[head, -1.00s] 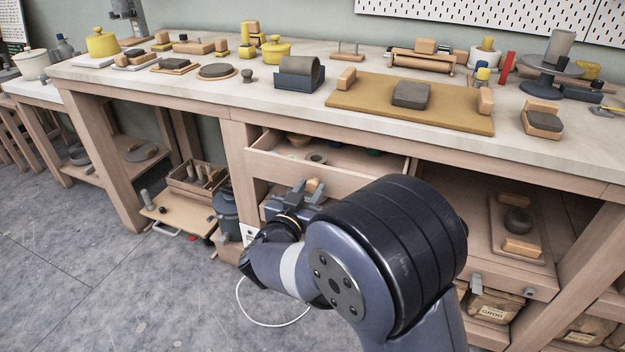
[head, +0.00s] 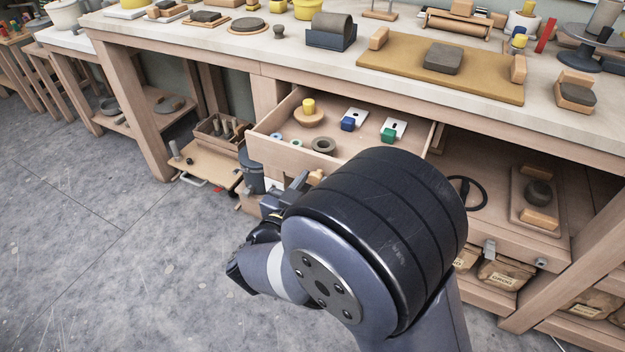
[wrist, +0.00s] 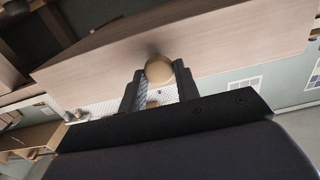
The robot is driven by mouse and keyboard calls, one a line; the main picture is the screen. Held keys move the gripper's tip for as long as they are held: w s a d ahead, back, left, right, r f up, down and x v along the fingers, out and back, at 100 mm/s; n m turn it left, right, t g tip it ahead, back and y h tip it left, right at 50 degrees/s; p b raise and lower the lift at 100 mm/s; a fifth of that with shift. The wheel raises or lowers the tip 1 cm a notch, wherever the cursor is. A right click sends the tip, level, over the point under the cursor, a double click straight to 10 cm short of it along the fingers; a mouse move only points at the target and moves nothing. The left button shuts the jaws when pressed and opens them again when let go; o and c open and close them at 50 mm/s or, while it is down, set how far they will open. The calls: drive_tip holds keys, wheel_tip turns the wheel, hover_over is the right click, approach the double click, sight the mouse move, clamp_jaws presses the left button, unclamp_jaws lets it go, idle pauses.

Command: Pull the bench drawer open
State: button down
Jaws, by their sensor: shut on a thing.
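The bench drawer (head: 272,154) stands well out from under the bench top, its inside showing in the head view. Its wooden front (wrist: 220,45) fills much of the wrist view, with a round wooden knob (wrist: 159,69) on it. My gripper (wrist: 159,84) is shut on the knob, one finger on each side. In the head view my gripper (head: 296,186) is in front of the drawer, partly hidden by my arm, and the knob shows only in small part.
The drawer holds a round wooden piece with a yellow top (head: 308,112), a grey ring (head: 323,146), and blue (head: 348,124) and green (head: 388,135) blocks on white plates. Floor in front is clear.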

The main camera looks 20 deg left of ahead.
drive_tip(key=c, duration=1.1)
unclamp_jaws()
drive_tip(key=shift+o, duration=0.2)
drive_tip(key=s+p, duration=0.1)
drive_tip(key=s, duration=0.9)
drive_tip(key=shift+s+a, duration=0.4)
drive_tip(key=shift+a, duration=0.05)
drive_tip(key=w, duration=0.7)
drive_tip(key=w+d+b, duration=0.1)
drive_tip(key=w, duration=0.3)
drive_tip(key=shift+w, duration=0.2)
